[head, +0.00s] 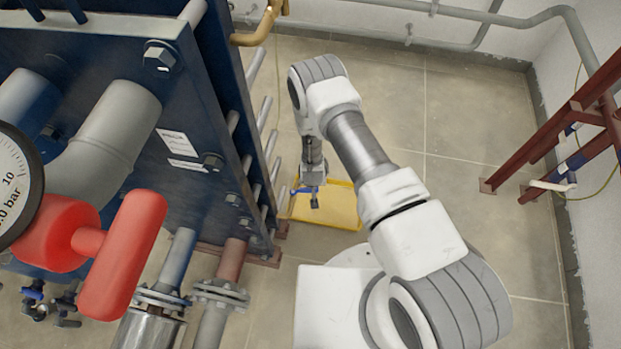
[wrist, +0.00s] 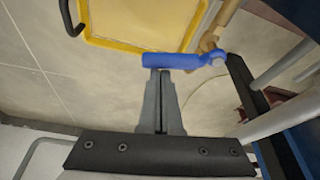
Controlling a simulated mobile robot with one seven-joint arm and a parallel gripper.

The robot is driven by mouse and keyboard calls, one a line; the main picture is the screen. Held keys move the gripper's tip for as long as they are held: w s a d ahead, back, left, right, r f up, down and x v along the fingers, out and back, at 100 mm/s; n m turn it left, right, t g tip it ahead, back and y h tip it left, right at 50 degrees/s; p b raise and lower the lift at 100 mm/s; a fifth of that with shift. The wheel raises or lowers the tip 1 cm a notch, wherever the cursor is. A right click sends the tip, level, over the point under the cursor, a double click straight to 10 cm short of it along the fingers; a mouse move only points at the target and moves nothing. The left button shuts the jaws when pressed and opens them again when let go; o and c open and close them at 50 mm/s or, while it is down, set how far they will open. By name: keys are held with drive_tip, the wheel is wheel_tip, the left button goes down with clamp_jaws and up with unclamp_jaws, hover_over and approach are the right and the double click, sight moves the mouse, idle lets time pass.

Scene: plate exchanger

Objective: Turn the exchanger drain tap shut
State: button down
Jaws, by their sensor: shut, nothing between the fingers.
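The drain tap has a blue lever handle (wrist: 175,61) on a brass body (wrist: 208,43), in the upper middle of the wrist view. The lever lies crosswise in that view. My gripper (wrist: 160,73) is shut and empty. Its fingertips are right at the lever's near side, towards its free left end. I cannot tell whether they touch it. In the head view, the end of my arm is beside the exchanger's lower edge, with a small blue part (head: 305,189) there. The tap's brass body is hard to make out in that view.
A yellow tray (wrist: 118,42) lies on the floor beyond the tap. The dark blue exchanger (head: 185,130) with its tie rods stands at the left. A red handle (head: 122,255) and a pressure gauge (head: 15,185) are in the left foreground. A red steel frame (head: 560,135) stands right.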

drive_tip(key=shift+s+d+m, duration=0.1)
drive_tip(key=shift+s+m, duration=0.3)
drive_tip(key=shift+s, duration=0.45)
drive_tip(key=shift+s+r, duration=0.1)
drive_tip(key=shift+r, duration=0.4)
drive_tip(key=p+v, duration=0.5)
drive_tip(key=v, duration=1.1)
drive_tip(key=shift+a+p, duration=0.25)
drive_tip(key=shift+p, duration=0.15)
drive_tip(key=shift+s+r, duration=0.1)
drive_tip(key=shift+r, duration=0.1)
